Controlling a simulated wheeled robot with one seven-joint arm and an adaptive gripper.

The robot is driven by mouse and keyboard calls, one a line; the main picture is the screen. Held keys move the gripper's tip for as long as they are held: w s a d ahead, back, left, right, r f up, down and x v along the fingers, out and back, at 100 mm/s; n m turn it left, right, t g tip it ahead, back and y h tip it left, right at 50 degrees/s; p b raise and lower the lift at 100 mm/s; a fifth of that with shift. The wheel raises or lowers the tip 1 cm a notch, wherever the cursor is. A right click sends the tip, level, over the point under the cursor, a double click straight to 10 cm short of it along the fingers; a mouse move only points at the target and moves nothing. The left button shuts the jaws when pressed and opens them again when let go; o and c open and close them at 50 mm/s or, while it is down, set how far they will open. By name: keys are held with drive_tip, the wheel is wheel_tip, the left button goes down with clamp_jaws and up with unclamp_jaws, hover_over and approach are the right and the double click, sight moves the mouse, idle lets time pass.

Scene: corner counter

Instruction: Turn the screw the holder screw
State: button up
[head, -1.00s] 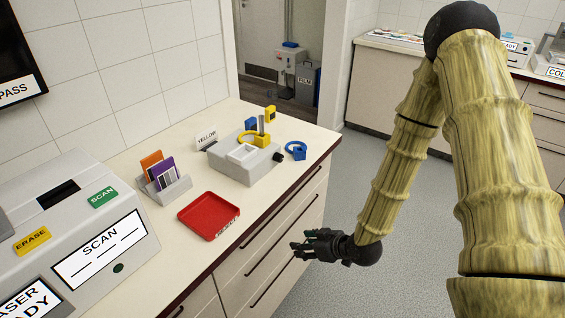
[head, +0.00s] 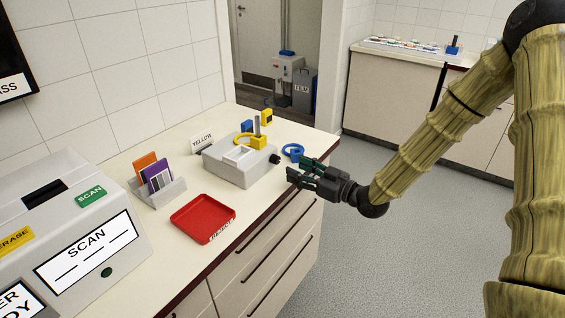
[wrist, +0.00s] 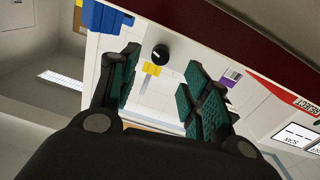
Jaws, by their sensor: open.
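The holder (head: 238,164) is a light grey block on the counter, with a metal post and a yellow ring piece (head: 250,141) on top. Its screw is a black knob (head: 274,159) on the right side. In the wrist view the round black knob (wrist: 160,54) with a white mark shows between the fingers, nearer the left one. My gripper (head: 294,173) is open and empty, with green pads, in front of the counter edge to the right of the holder. In the wrist view the fingers (wrist: 160,85) are spread, apart from the knob.
A red tray (head: 203,218), a card rack (head: 160,192) and a grey scan machine (head: 75,240) stand to the left. A YELLOW sign (head: 203,141) stands behind the holder. The floor at right is clear.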

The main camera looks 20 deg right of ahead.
sight(279, 161)
drive_tip(key=x, duration=0.6)
drive_tip(key=shift+w+a+p, duration=0.2)
drive_tip(key=shift+p, duration=0.2)
drive_tip(key=c, duration=1)
